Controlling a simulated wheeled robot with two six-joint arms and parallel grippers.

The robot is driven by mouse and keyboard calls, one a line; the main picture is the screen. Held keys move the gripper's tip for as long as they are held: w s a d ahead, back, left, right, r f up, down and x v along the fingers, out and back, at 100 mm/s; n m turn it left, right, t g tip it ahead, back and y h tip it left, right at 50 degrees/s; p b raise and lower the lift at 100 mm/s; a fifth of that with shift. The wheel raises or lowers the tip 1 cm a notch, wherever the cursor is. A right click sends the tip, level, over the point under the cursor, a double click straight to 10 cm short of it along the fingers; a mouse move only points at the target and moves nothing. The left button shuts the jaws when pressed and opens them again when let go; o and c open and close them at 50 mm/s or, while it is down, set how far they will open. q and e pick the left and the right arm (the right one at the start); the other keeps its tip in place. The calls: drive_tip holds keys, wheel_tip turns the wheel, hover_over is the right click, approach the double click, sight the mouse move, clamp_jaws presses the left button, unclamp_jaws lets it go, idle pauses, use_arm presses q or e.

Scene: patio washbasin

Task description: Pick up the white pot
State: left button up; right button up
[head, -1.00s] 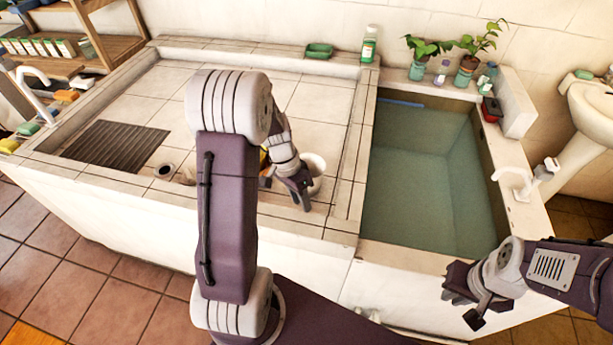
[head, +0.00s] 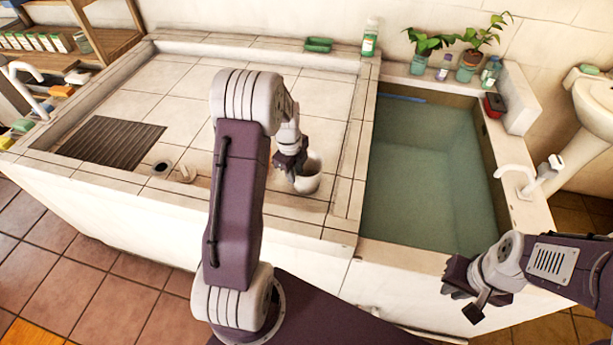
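The white pot (head: 309,176) stands upright on the tiled counter, near its front right part, left of the water basin. My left gripper (head: 291,172) is at the pot's left side, pointing down, with its fingers at or over the pot's rim. Whether the fingers touch or grip the pot cannot be made out, and their opening is too small to judge. My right gripper (head: 475,293) hangs in front of the basin's right front corner, away from the pot. Its fingers are spread apart with nothing between them.
The tiled counter (head: 130,105) is mostly clear, with a dark ribbed drain mat (head: 112,143) at left. A water-filled basin (head: 420,180) lies right of the pot. A green soap dish (head: 319,45), a green-labelled bottle (head: 370,38) and potted plants (head: 468,66) line the back ledge.

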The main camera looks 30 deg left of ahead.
sight(297, 179)
use_arm(q)
drive_tip(key=f, duration=0.5)
drive_tip(key=shift+w, duration=0.35)
drive_tip(key=shift+d+r, duration=0.1)
clamp_jaws()
drive_tip(key=shift+s, duration=0.1)
drive_tip(key=shift+r, duration=0.55)
wheel_tip(297, 179, up, 3)
drive_tip(key=shift+r, duration=0.1)
drive_tip(key=d+r, duration=0.6)
drive_tip(key=d, duration=0.5)
drive_tip(key=shift+w+d+r, duration=0.3)
drive_tip(key=shift+w+r, duration=0.05)
